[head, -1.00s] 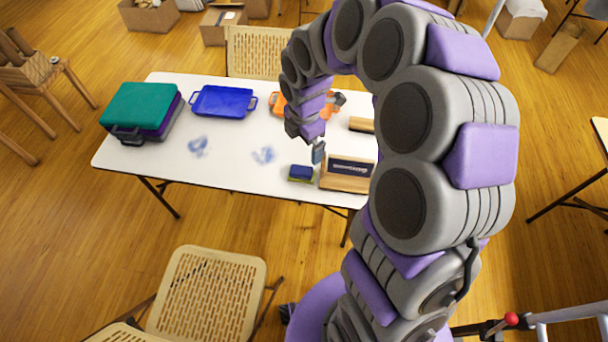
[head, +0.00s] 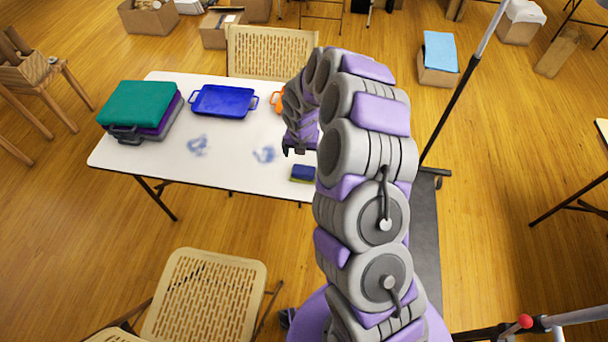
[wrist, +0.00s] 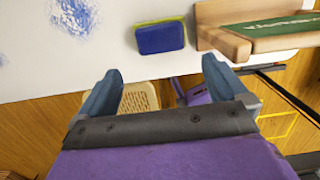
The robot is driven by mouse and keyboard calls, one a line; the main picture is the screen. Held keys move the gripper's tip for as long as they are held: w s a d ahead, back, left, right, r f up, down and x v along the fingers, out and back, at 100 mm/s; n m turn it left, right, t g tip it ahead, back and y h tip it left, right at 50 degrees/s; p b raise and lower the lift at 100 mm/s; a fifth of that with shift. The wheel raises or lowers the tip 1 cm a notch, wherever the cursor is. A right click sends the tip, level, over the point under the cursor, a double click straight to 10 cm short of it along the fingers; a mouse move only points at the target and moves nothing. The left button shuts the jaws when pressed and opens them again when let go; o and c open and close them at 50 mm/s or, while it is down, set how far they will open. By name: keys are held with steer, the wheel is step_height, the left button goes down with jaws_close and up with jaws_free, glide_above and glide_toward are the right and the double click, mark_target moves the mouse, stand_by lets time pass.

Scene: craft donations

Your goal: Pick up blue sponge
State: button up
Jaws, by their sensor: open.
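The blue sponge (head: 303,173) lies on the white table near its front edge, with a yellow-green layer under the blue one. It also shows in the wrist view (wrist: 160,38), ahead of my gripper. My gripper (wrist: 160,80) is open and empty, its two blue-grey fingers apart. In the head view my gripper (head: 298,149) is above the table, a little behind and above the sponge, not touching it. My arm hides the table's right part in the head view.
A wooden box with a dark green panel (wrist: 265,30) sits just right of the sponge. The white table (head: 230,170) also bears a blue tray (head: 223,101) and stacked cases (head: 140,104). Blue smudges mark the tabletop. A chair (head: 205,295) stands in front.

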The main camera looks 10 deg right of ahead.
steer(key=b, duration=0.1)
glide_above(303, 170)
steer(key=f, duration=0.6)
steer(key=shift+s, duration=0.35)
steer(key=shift+w+d+f, duration=0.1)
steer(key=shift+d+f, duration=0.25)
steer(key=shift+f, duration=0.1)
steer(key=f, duration=0.1)
steer(key=f+b, duration=0.1)
steer(key=f, duration=0.1)
steer(key=a+f+b, duration=0.1)
steer(key=shift+w+f, duration=0.3)
steer(key=shift+d+r, duration=0.1)
steer(key=shift+d, duration=0.35)
steer(key=c, duration=0.5)
steer(key=shift+a, duration=0.1)
steer(key=shift+c, duration=1.3)
steer(key=shift+a, duration=0.2)
